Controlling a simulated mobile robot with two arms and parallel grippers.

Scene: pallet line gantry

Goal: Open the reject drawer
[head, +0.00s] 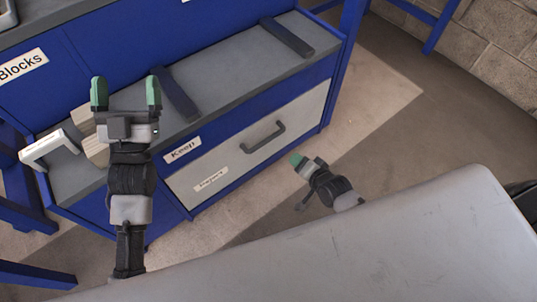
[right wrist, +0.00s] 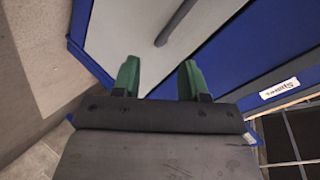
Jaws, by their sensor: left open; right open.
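The reject drawer (head: 222,167) is a light grey front panel low in the blue cabinet, with a small label and a dark bar handle (head: 264,137). It looks shut. My right gripper (head: 305,162) is in front of the drawer, below and right of the handle and apart from it. In the right wrist view its green fingertips (right wrist: 160,78) are spread and empty, with the drawer front (right wrist: 135,35) and part of the handle (right wrist: 172,25) beyond them. My left gripper (head: 126,94) is open over the grey shelf at the left, with nothing seen between its fingers.
The grey shelf (head: 235,75) above the drawer bears two dark bars (head: 287,36). Wooden blocks (head: 92,143) and a white bracket-like piece (head: 50,147) lie near my left gripper. A "Keep" label (head: 183,149) is on the cabinet. Floor before the drawer is clear.

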